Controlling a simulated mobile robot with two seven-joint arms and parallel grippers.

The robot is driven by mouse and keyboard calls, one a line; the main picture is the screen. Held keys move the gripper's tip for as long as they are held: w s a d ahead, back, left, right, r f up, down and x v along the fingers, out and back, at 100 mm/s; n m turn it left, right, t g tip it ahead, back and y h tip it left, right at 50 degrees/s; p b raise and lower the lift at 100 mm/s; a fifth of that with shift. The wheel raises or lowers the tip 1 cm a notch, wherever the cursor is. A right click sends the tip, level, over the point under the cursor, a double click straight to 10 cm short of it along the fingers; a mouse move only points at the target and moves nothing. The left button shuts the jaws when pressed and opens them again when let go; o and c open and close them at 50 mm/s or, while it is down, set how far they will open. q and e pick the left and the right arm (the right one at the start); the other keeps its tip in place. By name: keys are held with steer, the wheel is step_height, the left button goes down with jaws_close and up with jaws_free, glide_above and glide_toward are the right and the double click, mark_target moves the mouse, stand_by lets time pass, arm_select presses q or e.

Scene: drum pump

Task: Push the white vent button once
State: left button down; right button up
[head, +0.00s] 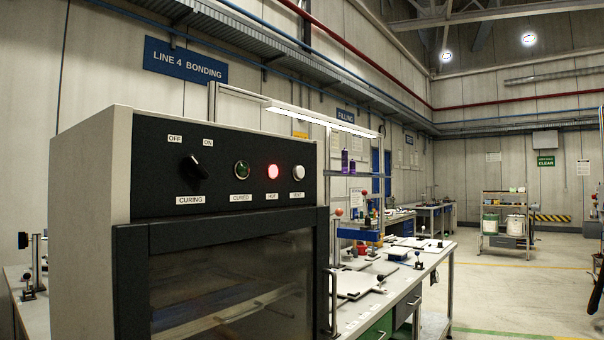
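The white vent button (299,172) is a small round button at the right end of the black control panel (225,150) on the curing oven (90,230). A small label (297,195) is under it. The red HOT lamp (273,171) just left of it is lit. The green CURED lamp (242,170) further left looks dark. A black rotary knob (194,166) marked CURING sits at the panel's left, below OFF and ON labels. Nothing covers the button. Neither of my grippers is in view.
The oven's dark glass door (232,285) is shut, with a vertical handle (333,303) at its right. A workbench (400,290) with clamps and white plates runs behind to the right. A shelf cart (506,225) stands further back. The floor (530,290) at right is largely clear.

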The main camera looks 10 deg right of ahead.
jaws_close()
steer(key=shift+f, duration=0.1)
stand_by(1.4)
